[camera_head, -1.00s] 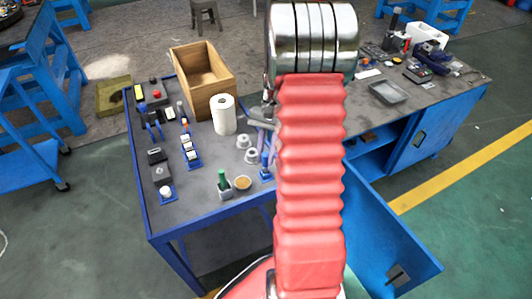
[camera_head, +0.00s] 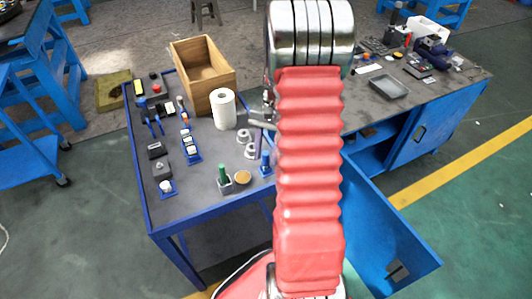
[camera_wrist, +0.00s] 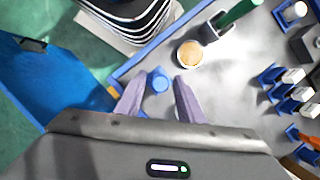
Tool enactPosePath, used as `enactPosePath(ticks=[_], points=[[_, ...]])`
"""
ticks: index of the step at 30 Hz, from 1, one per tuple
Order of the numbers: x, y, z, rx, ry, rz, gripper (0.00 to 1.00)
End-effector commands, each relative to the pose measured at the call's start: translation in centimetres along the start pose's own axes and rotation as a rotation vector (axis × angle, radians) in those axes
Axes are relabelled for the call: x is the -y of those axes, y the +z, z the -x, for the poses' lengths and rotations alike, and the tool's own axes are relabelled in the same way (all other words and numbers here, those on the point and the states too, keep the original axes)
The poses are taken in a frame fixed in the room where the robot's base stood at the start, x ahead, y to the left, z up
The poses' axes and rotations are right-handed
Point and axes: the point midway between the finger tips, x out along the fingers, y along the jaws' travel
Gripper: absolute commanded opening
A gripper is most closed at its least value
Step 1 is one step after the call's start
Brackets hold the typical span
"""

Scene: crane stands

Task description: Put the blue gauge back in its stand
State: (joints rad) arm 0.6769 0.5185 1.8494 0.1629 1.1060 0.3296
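The blue gauge, as I take it, is a small upright blue piece (camera_head: 265,163) near the table's front edge, just left of my red arm. I cannot tell which stand belongs to the blue gauge.
A tan disc (camera_head: 242,178) lies between the grey stand and the blue piece. Several blue holders with white pieces (camera_wrist: 282,76) stand farther along the table. A paper roll (camera_head: 223,110), a wooden box (camera_head: 203,76) and grey ring-like parts (camera_head: 246,143) are behind.

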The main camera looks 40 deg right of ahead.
Motion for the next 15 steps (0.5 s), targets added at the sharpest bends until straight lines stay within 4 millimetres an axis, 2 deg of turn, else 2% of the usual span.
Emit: enactPosePath(ticks=[3, 15], points=[[0.0, 0.0, 0.0, 0.0, 0.0, 0.0, 0.41], [0.0, 0.0, 0.07, 0.0, 0.0, 0.0, 0.41]])
